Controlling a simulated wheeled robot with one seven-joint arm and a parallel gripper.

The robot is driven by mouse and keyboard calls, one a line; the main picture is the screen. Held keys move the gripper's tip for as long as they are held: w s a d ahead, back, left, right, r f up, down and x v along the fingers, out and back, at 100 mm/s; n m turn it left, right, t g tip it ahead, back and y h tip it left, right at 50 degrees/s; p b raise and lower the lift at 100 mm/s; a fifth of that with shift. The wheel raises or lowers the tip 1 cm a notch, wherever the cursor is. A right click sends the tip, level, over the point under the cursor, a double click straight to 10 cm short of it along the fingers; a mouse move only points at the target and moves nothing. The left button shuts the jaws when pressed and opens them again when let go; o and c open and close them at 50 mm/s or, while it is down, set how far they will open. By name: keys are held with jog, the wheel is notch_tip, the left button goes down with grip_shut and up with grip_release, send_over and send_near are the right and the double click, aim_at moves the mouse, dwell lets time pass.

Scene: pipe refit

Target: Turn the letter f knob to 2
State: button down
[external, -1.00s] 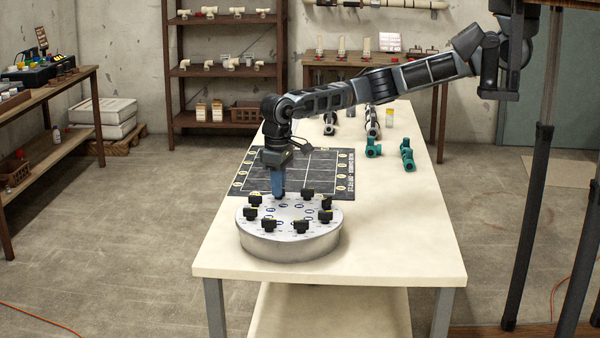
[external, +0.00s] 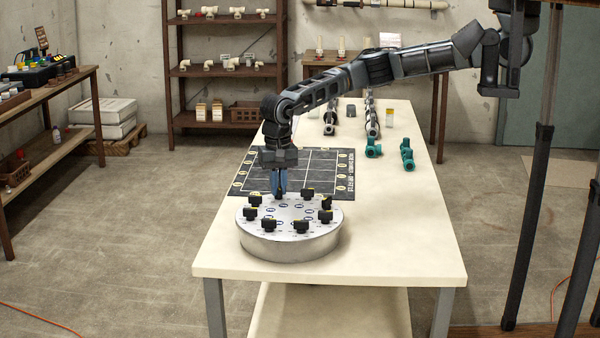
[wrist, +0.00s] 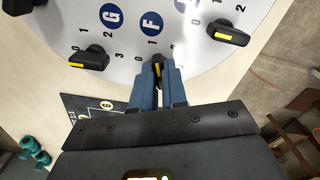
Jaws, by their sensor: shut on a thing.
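The letter f knob (wrist: 157,66) is black with a yellow stripe and stands by the blue F label (wrist: 151,24) in the wrist view. My gripper (wrist: 160,72) has its blue fingers shut on this knob, hiding much of it. The numbers 3 and 1 show beside it; the number to its right is partly covered by a finger. In the external view my gripper (external: 279,190) points down at the far edge of the round silver dial panel (external: 288,246), where the held knob is mostly hidden.
Several other black knobs ring the panel, including one by the G label (wrist: 89,58) and one at the upper right (wrist: 228,33). A dark marked mat (external: 315,170) lies behind the panel. Teal fittings (external: 407,154) stand further back. The table's front right is clear.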

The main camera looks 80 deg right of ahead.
jog(key=m+p, duration=0.1)
jog(key=m, duration=0.4)
jog(key=shift+d+r+m, duration=0.1)
jog(key=shift+m, duration=0.2)
jog(key=shift+m+p, duration=0.75)
jog(key=shift+m, duration=1.55)
jog(key=c, duration=1.2)
grip_release()
jog(key=shift+o, duration=0.2)
notch_tip(320, 180, up, 8)
jog(key=shift+f+b, duration=0.2)
jog(key=shift+b, duration=0.35)
